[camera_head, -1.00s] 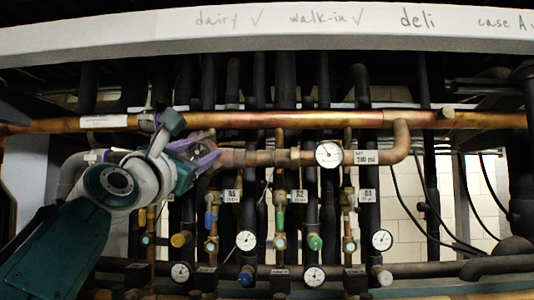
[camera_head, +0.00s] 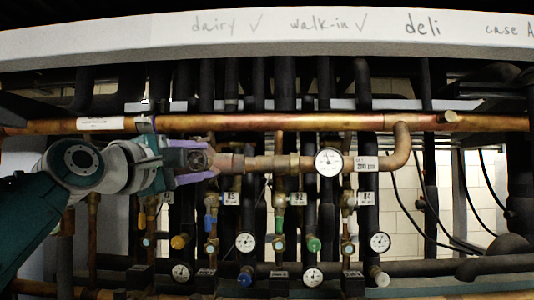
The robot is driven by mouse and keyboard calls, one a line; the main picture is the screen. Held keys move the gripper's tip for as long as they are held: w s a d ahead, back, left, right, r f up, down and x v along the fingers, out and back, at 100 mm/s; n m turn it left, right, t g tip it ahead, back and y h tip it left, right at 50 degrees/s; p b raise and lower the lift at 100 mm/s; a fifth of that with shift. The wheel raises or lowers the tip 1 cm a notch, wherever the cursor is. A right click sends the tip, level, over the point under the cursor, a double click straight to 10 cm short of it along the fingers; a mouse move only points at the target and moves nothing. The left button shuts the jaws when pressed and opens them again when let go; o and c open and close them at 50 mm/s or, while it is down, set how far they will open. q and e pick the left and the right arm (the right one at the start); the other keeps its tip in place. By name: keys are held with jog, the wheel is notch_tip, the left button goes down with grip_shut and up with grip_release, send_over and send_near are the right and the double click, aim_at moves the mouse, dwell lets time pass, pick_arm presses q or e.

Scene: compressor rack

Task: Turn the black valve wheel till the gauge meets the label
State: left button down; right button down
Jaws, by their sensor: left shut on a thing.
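My left gripper (camera_head: 203,162) comes in from the left at the end of the copper pipe that carries the gauge. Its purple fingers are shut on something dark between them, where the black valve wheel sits. The wheel is mostly hidden by the fingers, so its turn cannot be read. The round white gauge (camera_head: 328,161) is on the same pipe, to the right of the gripper. Its needle is too small to read surely. The white label (camera_head: 366,164) is just right of the gauge, with a small number and "psi". My right gripper is not in view.
A long copper pipe (camera_head: 270,123) runs just above the gripper. Below are several upright pipes with small valves, tags and gauges, such as one gauge (camera_head: 245,242). A pale beam (camera_head: 300,22) with handwriting crosses the top. Black cables (camera_head: 430,205) hang at the right.

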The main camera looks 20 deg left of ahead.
pick_arm(q)
jog(key=shift+m+p, duration=0.3)
jog(key=shift+m, duration=0.2)
jog(key=shift+f+g, duration=0.1)
jog(key=shift+g, duration=0.2)
jog(key=shift+c, duration=1.5)
grip_release()
